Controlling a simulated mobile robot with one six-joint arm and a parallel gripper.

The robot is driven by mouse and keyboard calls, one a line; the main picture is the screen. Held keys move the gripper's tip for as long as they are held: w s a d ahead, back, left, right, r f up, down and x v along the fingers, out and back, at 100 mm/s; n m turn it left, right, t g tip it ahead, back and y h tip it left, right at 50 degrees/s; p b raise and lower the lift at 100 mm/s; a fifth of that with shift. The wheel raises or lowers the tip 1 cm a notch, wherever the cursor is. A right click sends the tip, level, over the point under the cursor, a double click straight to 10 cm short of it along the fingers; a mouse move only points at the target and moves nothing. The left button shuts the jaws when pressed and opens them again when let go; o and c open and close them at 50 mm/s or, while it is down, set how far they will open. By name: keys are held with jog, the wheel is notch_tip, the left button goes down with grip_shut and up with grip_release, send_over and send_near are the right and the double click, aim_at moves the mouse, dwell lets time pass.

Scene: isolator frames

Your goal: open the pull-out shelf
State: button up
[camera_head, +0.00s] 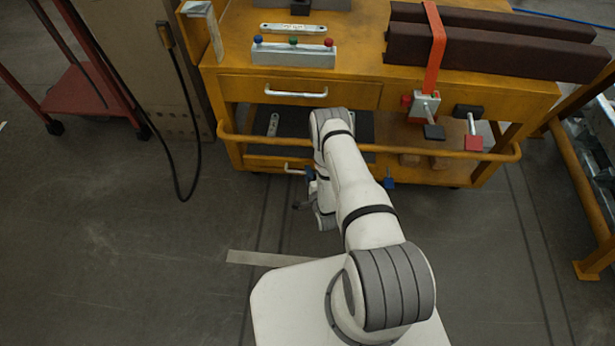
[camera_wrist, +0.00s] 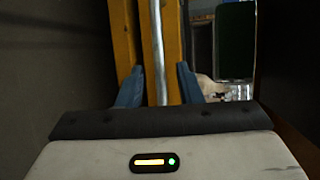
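The yellow cart (camera_head: 440,92) stands ahead of my arm. It has an upper drawer front with a pale bar handle (camera_head: 296,94), and a lower yellow front with a second pale handle (camera_head: 294,171), partly hidden by my arm. My gripper is low in front of the cart near this lower handle, mostly hidden in the head view. In the wrist view my gripper (camera_wrist: 158,86) has two blue fingers spread apart. A silver bar (camera_wrist: 159,45) runs between them in front of yellow panels, with gaps on both sides. Contact with the bar is not visible.
A yellow rail (camera_head: 460,154) runs along the cart's front. Dark beams (camera_head: 490,45) and a block with coloured knobs (camera_head: 294,54) lie on top. A grey cabinet (camera_head: 140,60) with a hanging cable stands left. The floor in front is clear.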

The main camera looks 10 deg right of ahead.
jog(key=shift+c, duration=0.5)
grip_shut()
